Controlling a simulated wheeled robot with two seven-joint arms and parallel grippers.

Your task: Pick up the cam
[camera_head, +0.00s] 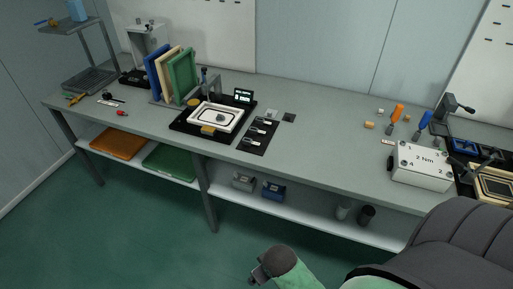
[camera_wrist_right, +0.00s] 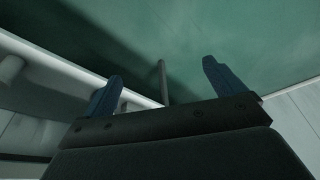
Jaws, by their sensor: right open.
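I cannot tell for certain which small part is the cam. A small grey part (camera_head: 220,118) lies inside the white framed panel (camera_head: 204,124) on the black fixture (camera_head: 180,125), left of the middle of the bench, in the head view. My right gripper (camera_wrist_right: 160,72) shows in the right wrist view with its two blue fingers wide apart and nothing between them. It is low, with the green floor and the bench's underside in sight, away from the bench top. My left gripper is not in view.
The grey bench (camera_head: 330,140) runs across the head view. Upright blue, cream and green panels (camera_head: 183,75) stand behind the fixture. A black strip with several parts (camera_head: 258,136) lies right of it. A white "2 Nm" box (camera_head: 422,168) and tools stand at the right. The bench's middle is clear.

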